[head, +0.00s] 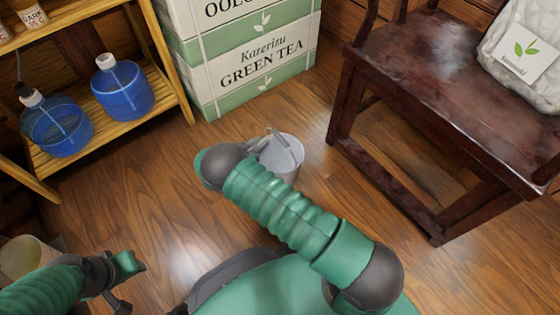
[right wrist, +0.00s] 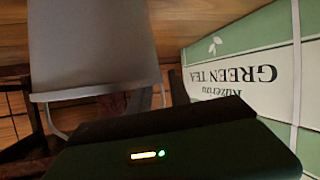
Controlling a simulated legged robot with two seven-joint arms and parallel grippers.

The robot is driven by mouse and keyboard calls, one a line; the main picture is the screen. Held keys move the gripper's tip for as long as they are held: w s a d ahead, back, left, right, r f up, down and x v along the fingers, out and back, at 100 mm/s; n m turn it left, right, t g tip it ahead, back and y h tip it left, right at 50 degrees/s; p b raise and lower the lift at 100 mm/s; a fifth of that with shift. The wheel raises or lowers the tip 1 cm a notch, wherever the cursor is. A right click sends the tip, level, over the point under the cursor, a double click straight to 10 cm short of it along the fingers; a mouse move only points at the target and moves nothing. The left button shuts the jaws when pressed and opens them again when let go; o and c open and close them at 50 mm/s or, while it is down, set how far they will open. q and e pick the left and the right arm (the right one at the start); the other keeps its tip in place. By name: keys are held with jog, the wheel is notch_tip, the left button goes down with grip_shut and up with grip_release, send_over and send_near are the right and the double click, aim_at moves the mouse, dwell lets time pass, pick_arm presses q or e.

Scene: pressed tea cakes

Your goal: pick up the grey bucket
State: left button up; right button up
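The grey bucket (head: 284,157) stands on the wooden floor in the middle of the head view, with my right forearm partly in front of it. In the right wrist view, which is upside down, the bucket (right wrist: 92,45) fills the upper left, with its rim and thin wire handle showing. My right gripper (head: 262,144) is at the bucket's top left side. Its fingers are mostly hidden, so I cannot tell whether it is open or touching the handle. My left gripper (head: 124,284) is at the lower left, away from the bucket, with its fingers apart and empty.
Green tea boxes (head: 262,72) are stacked behind the bucket. A dark wooden chair (head: 430,100) with a white bag (head: 525,60) stands at right. A wooden shelf (head: 110,118) with blue bottles (head: 122,90) is at left. A pale container (head: 25,255) stands lower left. Floor is clear left of the bucket.

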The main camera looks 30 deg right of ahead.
jog(key=shift+d+f, duration=0.1)
grip_shut()
jog(key=shift+d+f, duration=0.1)
jog(key=shift+d, duration=0.1)
jog(key=shift+a, duration=0.2)
dwell(0.7)
